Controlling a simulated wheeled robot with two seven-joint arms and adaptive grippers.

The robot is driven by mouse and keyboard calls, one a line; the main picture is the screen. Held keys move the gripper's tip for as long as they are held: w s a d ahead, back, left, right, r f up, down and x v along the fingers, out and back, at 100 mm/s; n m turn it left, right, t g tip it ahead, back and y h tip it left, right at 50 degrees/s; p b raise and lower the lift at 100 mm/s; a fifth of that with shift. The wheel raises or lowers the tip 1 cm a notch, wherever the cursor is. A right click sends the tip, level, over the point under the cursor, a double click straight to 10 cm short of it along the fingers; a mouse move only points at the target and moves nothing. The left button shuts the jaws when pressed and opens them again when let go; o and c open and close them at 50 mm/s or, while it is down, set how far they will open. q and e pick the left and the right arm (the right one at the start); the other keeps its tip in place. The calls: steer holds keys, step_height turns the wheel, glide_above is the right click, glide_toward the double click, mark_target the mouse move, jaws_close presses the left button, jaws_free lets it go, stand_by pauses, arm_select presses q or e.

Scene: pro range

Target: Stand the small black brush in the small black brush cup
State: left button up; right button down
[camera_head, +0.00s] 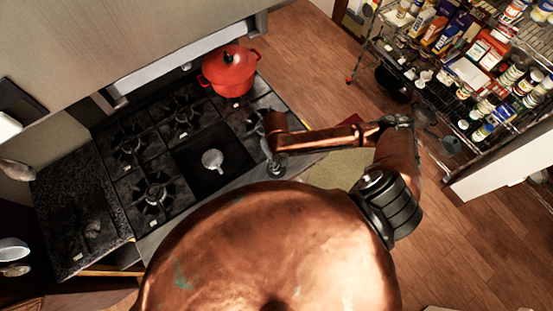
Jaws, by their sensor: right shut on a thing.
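My right gripper (276,165) is at the end of my copper arm, which comes in from the right. It is small and dark in the picture, near the front right edge of the black range (187,150). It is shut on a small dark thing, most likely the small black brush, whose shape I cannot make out. I cannot pick out the small black brush cup against the dark range top. My left gripper is not in view.
A red pot (230,72) with a lid stands on the back right of the range. A small silvery object (212,159) lies on the dark centre plate. A wire shelf (465,75) full of jars and boxes stands at the upper right.

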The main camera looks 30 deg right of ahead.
steer(key=shift+f, duration=0.25)
stand_by(0.6)
steer(key=c, duration=1.8)
jaws_free()
steer(key=shift+o, duration=0.2)
step_height(320, 180, up, 12)
